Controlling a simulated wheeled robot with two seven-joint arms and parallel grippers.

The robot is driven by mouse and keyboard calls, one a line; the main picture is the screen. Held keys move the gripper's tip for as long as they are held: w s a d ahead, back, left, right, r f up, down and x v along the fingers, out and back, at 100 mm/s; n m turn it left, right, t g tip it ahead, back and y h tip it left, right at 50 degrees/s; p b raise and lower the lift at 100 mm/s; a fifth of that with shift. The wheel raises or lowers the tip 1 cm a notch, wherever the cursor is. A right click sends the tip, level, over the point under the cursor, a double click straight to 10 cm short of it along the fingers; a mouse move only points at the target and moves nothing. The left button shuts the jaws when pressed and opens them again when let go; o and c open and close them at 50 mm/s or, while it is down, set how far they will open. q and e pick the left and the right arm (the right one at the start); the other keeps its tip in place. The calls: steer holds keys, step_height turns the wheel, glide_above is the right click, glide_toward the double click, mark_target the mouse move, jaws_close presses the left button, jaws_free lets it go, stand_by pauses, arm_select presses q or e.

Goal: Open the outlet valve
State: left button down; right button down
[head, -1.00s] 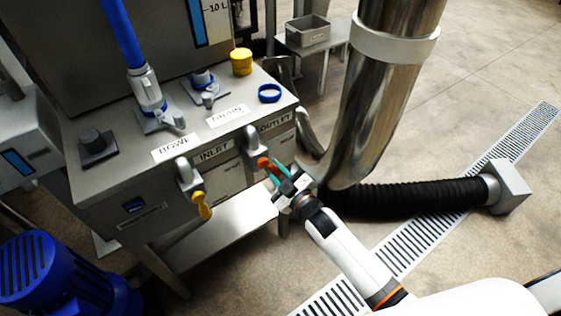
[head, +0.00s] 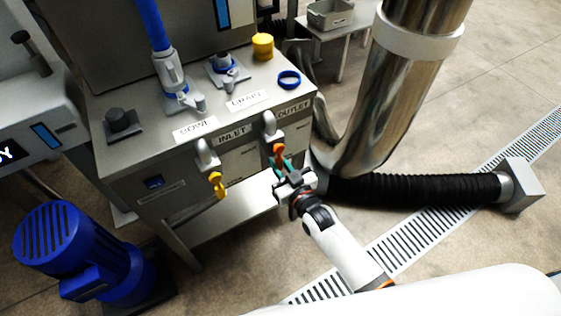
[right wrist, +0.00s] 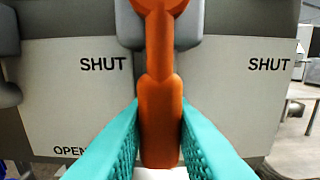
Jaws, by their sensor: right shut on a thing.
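The outlet valve is a grey fitting (head: 271,124) on the front of the steel cabinet, below the OUTLET label (head: 293,106). Its orange handle (head: 279,152) hangs downward, and it also fills the middle of the right wrist view (right wrist: 160,115). My right gripper (head: 283,167) has its teal fingers on both sides of the handle's lower part and is shut on it. In the right wrist view the panel behind reads SHUT beside the handle and OPEN at lower left. The lower tip is partly hidden. My left gripper is not in view.
The inlet valve with a yellow handle (head: 218,184) hangs to the left. A wide steel pipe (head: 395,110) and a black ribbed hose (head: 420,189) stand close on the right. A blue motor (head: 75,250) is at lower left.

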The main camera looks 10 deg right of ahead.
steer(key=shift+a, duration=0.1)
steer(key=c, duration=1.3)
jaws_free()
steer(key=shift+o, duration=0.2)
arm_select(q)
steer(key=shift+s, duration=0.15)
arm_select(e)
steer(key=shift+s, duration=0.1)
